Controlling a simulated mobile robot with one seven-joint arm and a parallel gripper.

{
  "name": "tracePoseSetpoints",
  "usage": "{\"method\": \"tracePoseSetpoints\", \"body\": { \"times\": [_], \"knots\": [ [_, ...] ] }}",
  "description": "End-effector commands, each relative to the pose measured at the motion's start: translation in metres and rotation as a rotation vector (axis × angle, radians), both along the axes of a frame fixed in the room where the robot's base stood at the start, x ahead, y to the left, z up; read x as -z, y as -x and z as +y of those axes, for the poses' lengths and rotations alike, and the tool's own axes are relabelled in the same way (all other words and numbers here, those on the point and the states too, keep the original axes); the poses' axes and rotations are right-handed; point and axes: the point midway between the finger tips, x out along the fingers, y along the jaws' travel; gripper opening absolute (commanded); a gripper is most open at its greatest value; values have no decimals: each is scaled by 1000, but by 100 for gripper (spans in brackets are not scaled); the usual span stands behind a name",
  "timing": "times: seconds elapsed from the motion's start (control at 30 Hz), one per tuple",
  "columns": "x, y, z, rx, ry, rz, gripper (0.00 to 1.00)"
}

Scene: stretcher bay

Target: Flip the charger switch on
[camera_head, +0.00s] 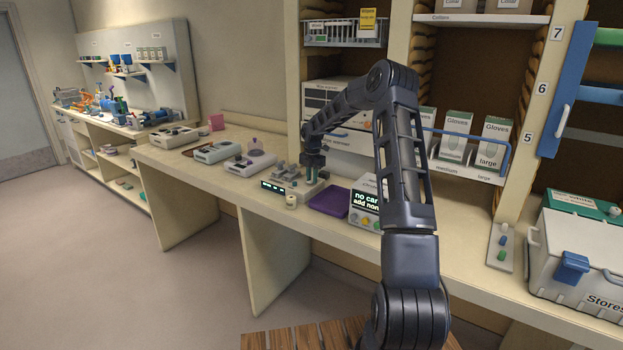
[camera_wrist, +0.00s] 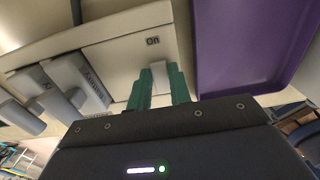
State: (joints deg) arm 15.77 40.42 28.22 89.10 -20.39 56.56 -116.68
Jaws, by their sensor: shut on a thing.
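The charger (camera_head: 312,190) is a pale unit on the bench with a small lit display on its front. In the wrist view its light top plate (camera_wrist: 110,55) carries an "On" label. A pale switch lever (camera_wrist: 159,72) stands just below that label. My gripper (camera_head: 313,176) points down over the charger. In the wrist view its green fingers (camera_wrist: 160,88) are shut on the lever, one on each side. The lever's base is hidden behind the fingers, so its exact position cannot be told. Grey blocks (camera_wrist: 75,80) sit in the charger at the left.
A purple tray (camera_head: 328,201) lies right beside the charger, also large in the wrist view (camera_wrist: 245,40). A display box (camera_head: 366,200) stands further right. A small pale cup (camera_head: 291,202) is at the charger's front. Several devices (camera_head: 212,151) line the bench to the left.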

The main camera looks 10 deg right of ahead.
Motion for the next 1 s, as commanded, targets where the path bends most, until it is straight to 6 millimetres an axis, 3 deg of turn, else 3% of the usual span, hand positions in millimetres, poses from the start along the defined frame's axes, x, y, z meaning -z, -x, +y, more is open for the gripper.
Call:
{"method": "tracePoseSetpoints", "body": {
  "times": [0.37, 0.4, 0.5, 0.83, 1.0],
  "knots": [
    [1, 0, -1, -1, -15, 15, 0],
    [1, 0, -1, -1, -15, 15, 24],
    [1, 0, -1, -1, -15, 15, 42],
    [-2, -1, -1, -1, -14, 13, 42],
    [-20, -1, -2, 0, -14, 11, 42]
  ]
}}
